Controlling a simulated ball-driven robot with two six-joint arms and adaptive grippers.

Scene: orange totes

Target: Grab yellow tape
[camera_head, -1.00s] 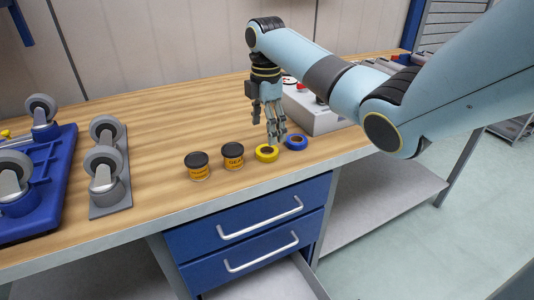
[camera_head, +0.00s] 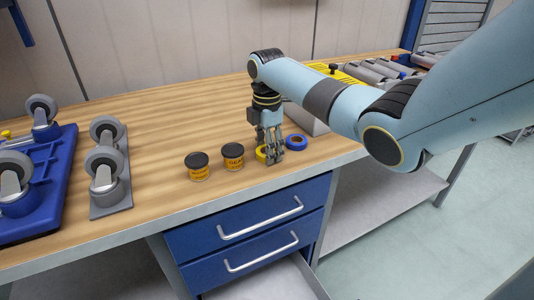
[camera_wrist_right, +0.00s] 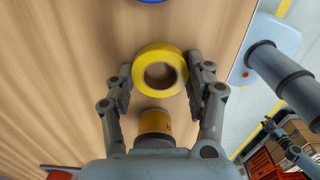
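The yellow tape (camera_head: 261,155) lies flat on the wooden workbench (camera_head: 160,120), partly hidden behind my right gripper (camera_head: 270,158) in the head view. In the right wrist view the yellow tape (camera_wrist_right: 160,50) sits between the two spread fingertips of the right gripper (camera_wrist_right: 160,78), one on each side. The fingers are open and close to its sides; I cannot tell whether they touch it.
A blue tape roll (camera_head: 296,142) lies just right of the yellow one. Two black-lidded yellow cans, one (camera_head: 233,156) nearer and one (camera_head: 198,166) farther, stand to the left. Grey casters (camera_head: 104,165) and a blue dolly (camera_head: 40,190) are at far left. Blue drawers (camera_head: 250,235) are below the front edge.

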